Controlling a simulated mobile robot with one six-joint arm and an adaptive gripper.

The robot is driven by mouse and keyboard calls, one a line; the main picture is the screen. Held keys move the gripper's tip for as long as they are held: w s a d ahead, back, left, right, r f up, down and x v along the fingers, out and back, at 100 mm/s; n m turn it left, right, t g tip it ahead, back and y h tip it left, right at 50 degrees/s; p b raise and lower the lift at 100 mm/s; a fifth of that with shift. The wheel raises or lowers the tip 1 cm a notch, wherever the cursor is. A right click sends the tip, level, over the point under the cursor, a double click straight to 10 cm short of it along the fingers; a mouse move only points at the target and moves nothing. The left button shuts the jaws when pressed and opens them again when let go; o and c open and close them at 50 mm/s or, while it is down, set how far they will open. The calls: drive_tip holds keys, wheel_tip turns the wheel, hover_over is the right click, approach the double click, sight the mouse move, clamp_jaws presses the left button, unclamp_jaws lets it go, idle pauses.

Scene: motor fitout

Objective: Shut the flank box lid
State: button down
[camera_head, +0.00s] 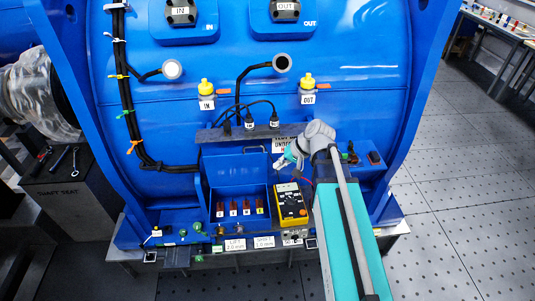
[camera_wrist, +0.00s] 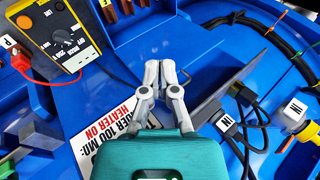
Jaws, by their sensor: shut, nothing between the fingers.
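The flank box (camera_head: 212,212) is a blue open-topped box low on the blue motor housing, with several red-brown blocks in a row inside. Its blue lid (camera_head: 236,170) stands raised at the back, with a small handle (camera_head: 254,149) at its top edge. The box is open. My gripper (camera_head: 281,161) is just right of the raised lid, above the yellow meter; I cannot tell if it touches the lid. In the wrist view my gripper (camera_wrist: 160,67) is shut with nothing between its fingertips, over blue surfaces. Part of the box interior shows at that view's top edge.
A yellow meter (camera_head: 291,204) stands right of the box, with a red lead. A white sign (camera_wrist: 112,130) and black cable plugs (camera_head: 274,120) are close to my gripper. Yellow-capped bottles (camera_head: 206,88) are higher up. Open floor (camera_head: 460,200) lies to the right.

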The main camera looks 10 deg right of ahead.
drive_tip(key=w+d+f+m+t+y+b, duration=0.2)
drive_tip(key=w+b, duration=0.4)
drive_tip(key=b, duration=0.4)
drive_tip(key=w+d+f+m+t+y+b, duration=0.2)
drive_tip(key=w+d+f+t+y+b, duration=0.2)
drive_tip(key=b, duration=0.6)
drive_tip(key=shift+w+d+f+m+t+y, duration=0.3)
drive_tip(key=shift+w+d+t+y, duration=0.2)
drive_tip(key=shift+w+t+y, duration=0.55)
drive_tip(key=shift+w+a+g, duration=0.15)
drive_tip(key=shift+a+g, duration=0.05)
drive_tip(key=shift+g, duration=0.15)
drive_tip(key=shift+x, duration=4.8)
drive_tip(key=shift+d+r, duration=0.15)
